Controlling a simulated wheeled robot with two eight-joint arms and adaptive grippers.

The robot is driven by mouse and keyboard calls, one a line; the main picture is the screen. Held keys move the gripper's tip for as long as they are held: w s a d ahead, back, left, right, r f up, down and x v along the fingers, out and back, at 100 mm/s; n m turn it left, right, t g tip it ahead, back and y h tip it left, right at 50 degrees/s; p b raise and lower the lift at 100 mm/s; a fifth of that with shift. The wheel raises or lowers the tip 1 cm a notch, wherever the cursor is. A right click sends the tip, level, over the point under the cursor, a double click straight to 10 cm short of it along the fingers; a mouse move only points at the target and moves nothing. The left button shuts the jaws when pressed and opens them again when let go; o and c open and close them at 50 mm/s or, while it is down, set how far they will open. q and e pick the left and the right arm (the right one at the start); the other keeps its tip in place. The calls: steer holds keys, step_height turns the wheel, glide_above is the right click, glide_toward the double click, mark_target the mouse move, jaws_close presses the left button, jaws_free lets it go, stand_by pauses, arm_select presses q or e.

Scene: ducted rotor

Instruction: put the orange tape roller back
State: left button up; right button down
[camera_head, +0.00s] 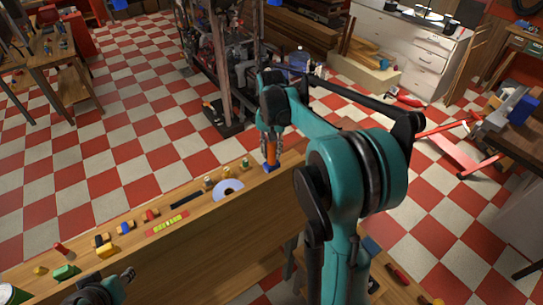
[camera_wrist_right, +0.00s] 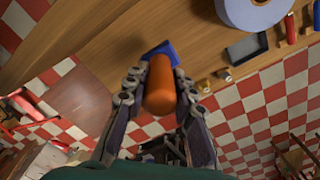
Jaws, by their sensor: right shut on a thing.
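The orange tape roller (camera_head: 271,152) is upright at the right end of the wooden shelf top, with a blue block-like part (camera_head: 270,168) at its lower end. My right gripper (camera_head: 272,142) is shut on the orange roller from above. In the right wrist view the orange cylinder (camera_wrist_right: 160,85) sits between the two fingers, with the blue part (camera_wrist_right: 161,50) beyond it over the wood. I cannot tell whether the blue part touches the wood. My left gripper (camera_head: 122,282) shows only partly at the lower left; its fingers are unclear.
A dark tray (camera_head: 186,199), a red-yellow level (camera_head: 167,225) and small coloured items line the wooden top (camera_head: 200,225). My right arm covers the top's right end.

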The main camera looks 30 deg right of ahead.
mark_target(272, 157)
steer(key=shift+f, duration=1.6)
steer(key=c, duration=1.3)
jaws_free()
steer(key=shift+o, duration=0.2)
